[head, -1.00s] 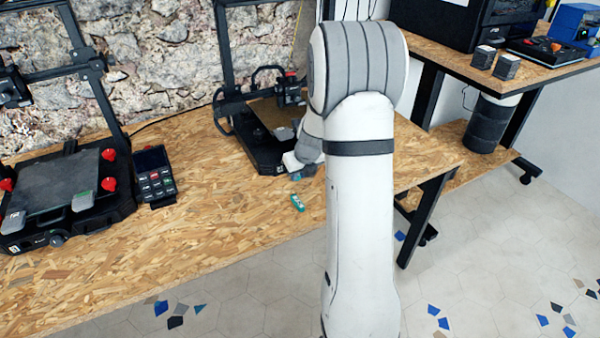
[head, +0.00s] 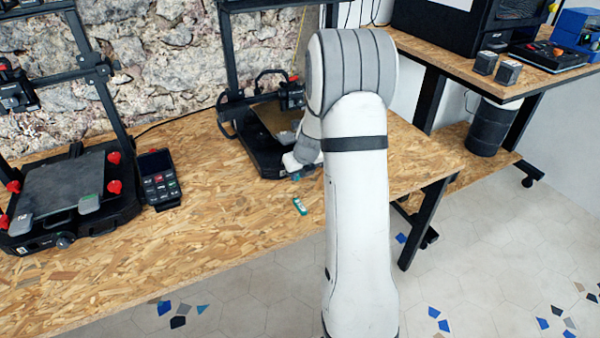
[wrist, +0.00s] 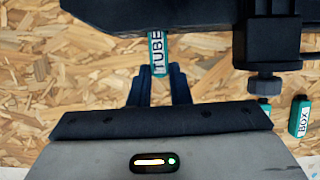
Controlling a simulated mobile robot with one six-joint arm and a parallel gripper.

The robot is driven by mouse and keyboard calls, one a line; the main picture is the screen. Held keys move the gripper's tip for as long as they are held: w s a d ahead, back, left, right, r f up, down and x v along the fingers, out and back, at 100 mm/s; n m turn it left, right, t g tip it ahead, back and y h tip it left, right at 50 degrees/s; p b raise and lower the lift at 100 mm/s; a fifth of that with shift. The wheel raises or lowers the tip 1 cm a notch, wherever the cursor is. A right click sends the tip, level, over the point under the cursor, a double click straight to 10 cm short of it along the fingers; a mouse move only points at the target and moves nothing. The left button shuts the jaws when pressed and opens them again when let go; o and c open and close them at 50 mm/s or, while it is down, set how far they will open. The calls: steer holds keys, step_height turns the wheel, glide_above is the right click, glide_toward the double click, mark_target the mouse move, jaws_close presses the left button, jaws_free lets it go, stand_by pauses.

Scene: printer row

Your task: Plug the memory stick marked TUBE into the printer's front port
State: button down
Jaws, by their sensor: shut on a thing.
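The memory stick marked TUBE (wrist: 157,52) is teal with a pale label. My gripper (wrist: 158,73) is shut on it, with a dark blue finger on each side. The stick points away from my gripper, and its far end meets the dark front edge of the printer (wrist: 195,15). I cannot tell whether its tip is inside the port, which is hidden. In the head view my gripper (head: 297,172) is low at the front of the middle printer (head: 262,160), partly hidden by my arm.
A teal stick marked BOX (wrist: 300,116) lies on the chipboard table at right in the wrist view. Another teal piece (wrist: 265,102) shows beside it, partly hidden. A black knob (wrist: 265,84) juts from the printer. Another printer (head: 65,190) and a keypad (head: 158,180) stand at left.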

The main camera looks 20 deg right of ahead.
steer(key=shift+w+p, duration=0.65)
steer(key=shift+w, duration=0.05)
steer(key=c, duration=1.3)
jaws_free()
steer(key=p+v, duration=0.1)
steer(key=v, duration=0.7)
steer(key=s+a+r+n+g+p, duration=0.1)
steer(key=s+a+r+n, duration=1)
steer(key=n, duration=0.6)
steer(key=s+a+r+n, duration=0.1)
steer(key=s+n, duration=0.4)
steer(key=n, duration=0.1)
steer(key=s+a+r+n+p, duration=0.1)
steer(key=s+a+n, duration=0.1)
steer(key=s+n, duration=0.4)
steer(key=s+a+n+g, duration=0.1)
steer(key=s+a+n, duration=0.1)
steer(key=s+n, duration=0.4)
steer(key=shift+s+r+n, duration=0.15)
steer(key=shift+r+n, duration=0.15)
steer(key=shift+r, duration=0.1)
